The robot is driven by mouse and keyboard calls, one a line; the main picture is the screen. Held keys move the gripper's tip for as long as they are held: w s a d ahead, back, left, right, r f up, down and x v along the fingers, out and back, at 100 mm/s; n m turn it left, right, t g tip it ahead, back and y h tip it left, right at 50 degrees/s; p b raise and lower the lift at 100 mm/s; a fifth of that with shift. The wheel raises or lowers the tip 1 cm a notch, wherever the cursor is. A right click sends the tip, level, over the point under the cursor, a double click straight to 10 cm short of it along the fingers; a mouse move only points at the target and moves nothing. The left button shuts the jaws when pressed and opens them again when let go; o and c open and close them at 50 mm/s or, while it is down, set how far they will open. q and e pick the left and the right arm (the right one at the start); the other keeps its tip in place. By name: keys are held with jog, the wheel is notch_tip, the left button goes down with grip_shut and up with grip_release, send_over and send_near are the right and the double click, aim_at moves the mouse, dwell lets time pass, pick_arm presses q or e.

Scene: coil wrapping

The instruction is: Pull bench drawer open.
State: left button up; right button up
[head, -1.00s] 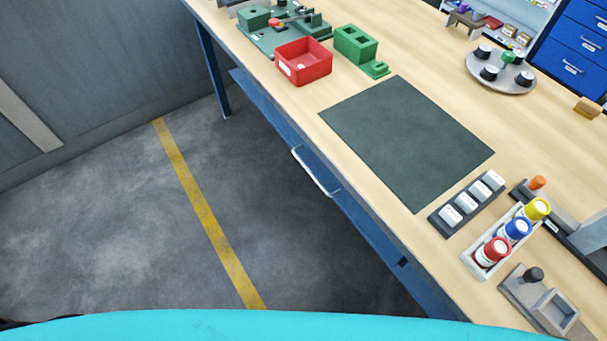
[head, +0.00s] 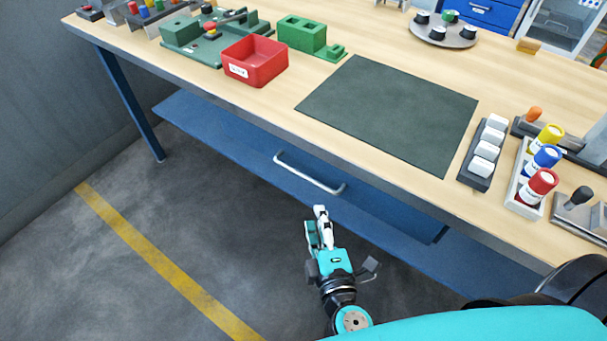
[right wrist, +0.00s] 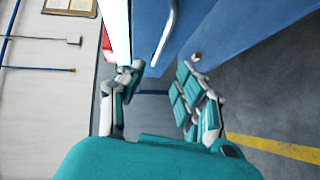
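The bench drawer (head: 390,211) has a blue front under the wooden tabletop and looks shut. Its pale bar handle (head: 308,173) runs along the front; the handle also shows at the top of the right wrist view (right wrist: 167,35). My right gripper (head: 314,222) is below and in front of the handle, apart from it, with its fingers pointing toward the bench. In the right wrist view its two fingers (right wrist: 160,78) are spread with nothing between them, and the handle lies beyond the tips. My left gripper is not in view.
The bench top holds a red bin (head: 254,64), green fixtures (head: 301,34), a dark mat (head: 394,111) and a rack of coloured bottles (head: 537,175). A blue bench leg (head: 130,105) stands at left. The floor before the drawer is clear.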

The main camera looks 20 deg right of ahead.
aim_at(306, 179)
jog(key=w, duration=0.4)
jog(key=w+f+p, duration=0.1)
jog(key=w, duration=0.3)
jog(key=w+d+p, duration=0.1)
jog(key=w, duration=0.3)
jog(key=shift+d+f, duration=0.1)
jog(key=shift+f, duration=0.25)
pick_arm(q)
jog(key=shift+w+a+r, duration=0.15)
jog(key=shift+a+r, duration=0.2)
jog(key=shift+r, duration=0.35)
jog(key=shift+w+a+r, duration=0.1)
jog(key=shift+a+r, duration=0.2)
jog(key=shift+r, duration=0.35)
pick_arm(e)
jog(key=shift+w+d+f, duration=0.1)
jog(key=shift+w+f, duration=0.1)
jog(key=shift+w, duration=0.55)
grip_shut()
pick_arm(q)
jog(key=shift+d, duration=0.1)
